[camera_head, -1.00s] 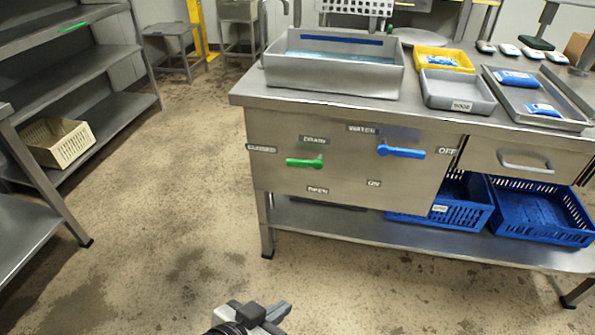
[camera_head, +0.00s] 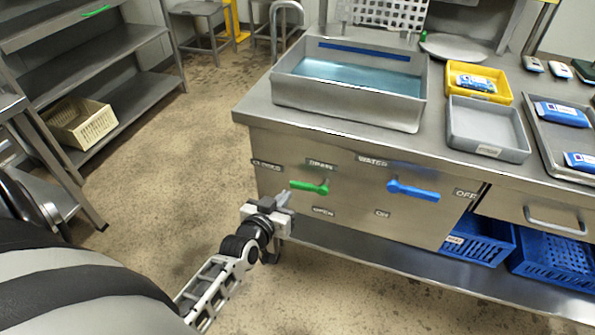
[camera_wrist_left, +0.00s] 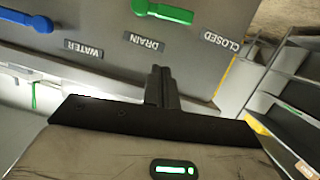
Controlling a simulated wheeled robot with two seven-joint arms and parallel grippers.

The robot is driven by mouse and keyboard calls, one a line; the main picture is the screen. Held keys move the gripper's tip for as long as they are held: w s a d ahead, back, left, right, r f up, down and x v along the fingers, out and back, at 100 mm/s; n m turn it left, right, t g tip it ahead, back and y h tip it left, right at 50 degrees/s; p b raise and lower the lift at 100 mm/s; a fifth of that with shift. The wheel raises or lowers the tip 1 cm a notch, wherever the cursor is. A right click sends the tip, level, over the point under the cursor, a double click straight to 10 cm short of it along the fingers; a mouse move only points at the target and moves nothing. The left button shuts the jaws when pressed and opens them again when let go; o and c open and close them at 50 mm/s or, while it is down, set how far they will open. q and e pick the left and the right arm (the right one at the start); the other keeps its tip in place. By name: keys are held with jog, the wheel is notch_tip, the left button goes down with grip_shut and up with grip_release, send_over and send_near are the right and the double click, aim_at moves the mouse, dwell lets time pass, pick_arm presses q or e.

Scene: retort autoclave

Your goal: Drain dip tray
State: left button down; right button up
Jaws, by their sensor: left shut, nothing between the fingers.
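The dip tray (camera_head: 345,103) is a grey metal basin on the bench top, with bluish water in it. The green drain handle (camera_head: 309,187) is on the bench's front panel below it and points left, toward the CLOSED label. It also shows in the left wrist view (camera_wrist_left: 163,12). The blue water handle (camera_head: 413,191) is to its right and points right, toward OFF. My left gripper (camera_head: 284,196) is shut and empty, just left of and slightly below the green handle, apart from it in the wrist view. My right gripper is not in view.
On the bench are a yellow tray (camera_head: 507,92) with packets, a grey tray (camera_head: 487,147) and a metal tray (camera_head: 540,150). Blue crates (camera_head: 480,247) sit on the lower shelf. Shelving (camera_head: 130,42) with a cream basket (camera_head: 88,130) stands left. The floor between is clear.

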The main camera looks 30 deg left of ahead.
pick_arm(q)
jog(key=w+a, duration=0.2)
jog(key=b, duration=0.8)
send_over(297, 184)
jog(key=s, duration=0.2)
notch_tip(297, 184, down, 3)
jog(key=shift+w+d+f+n+y+b, duration=0.1)
jog(key=shift+d+f+n+y+b, duration=0.1)
jog(key=shift+f+b, duration=0.35)
jog(key=shift+w+d+f+n+y+b, duration=0.1)
jog(key=shift+d+f+y+b, duration=0.1)
jog(key=shift+f+b, duration=0.9)
jog(key=shift+b, duration=0.15)
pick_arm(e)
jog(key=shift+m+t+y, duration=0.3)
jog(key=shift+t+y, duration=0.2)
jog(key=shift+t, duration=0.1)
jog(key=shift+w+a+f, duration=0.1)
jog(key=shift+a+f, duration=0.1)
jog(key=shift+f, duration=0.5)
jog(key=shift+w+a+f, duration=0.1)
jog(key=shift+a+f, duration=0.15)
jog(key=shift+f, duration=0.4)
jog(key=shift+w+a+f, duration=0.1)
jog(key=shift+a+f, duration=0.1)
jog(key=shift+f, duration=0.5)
pick_arm(q)
jog(key=shift+d, duration=0.1)
